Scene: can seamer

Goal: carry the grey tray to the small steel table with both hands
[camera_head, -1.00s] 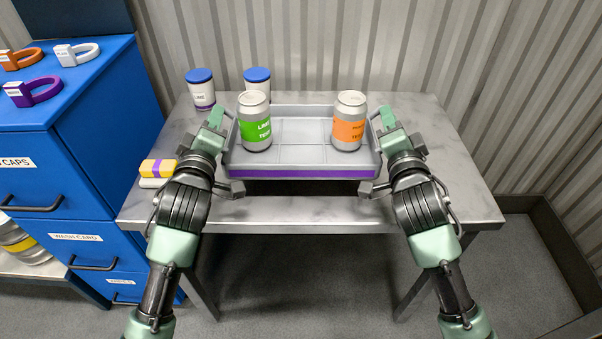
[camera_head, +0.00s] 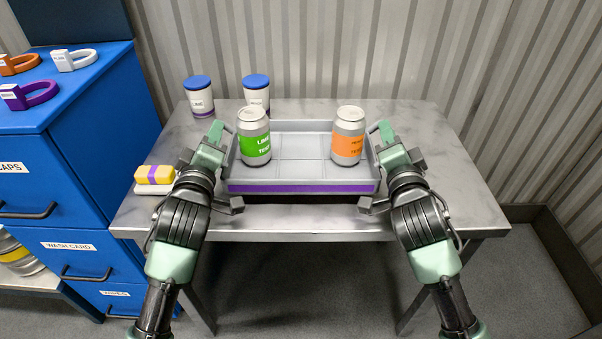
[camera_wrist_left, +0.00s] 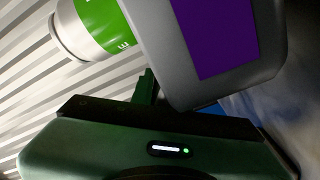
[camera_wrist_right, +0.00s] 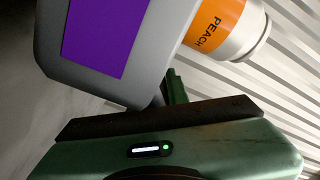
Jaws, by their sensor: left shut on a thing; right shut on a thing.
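The grey tray (camera_head: 300,187), with a purple stripe along its front, is over the steel table (camera_head: 455,190). A dark shadow lies under its front; I cannot tell whether it touches the tabletop. A green-labelled can (camera_head: 255,143) stands upright in its left part, an orange-labelled can (camera_head: 347,144) in its right part. My left gripper (camera_head: 226,168) is shut on the tray's left side, my right gripper (camera_head: 377,168) on its right side. The tray's striped wall also shows close up in the left wrist view (camera_wrist_left: 215,35) and the right wrist view (camera_wrist_right: 100,35).
Two blue-lidded white cups (camera_head: 200,100) (camera_head: 257,93) stand behind the tray at the back left. A yellow and purple sponge (camera_head: 154,174) lies at the table's left edge. A blue drawer cabinet (camera_head: 105,120) stands at the left. The table's right side is bare.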

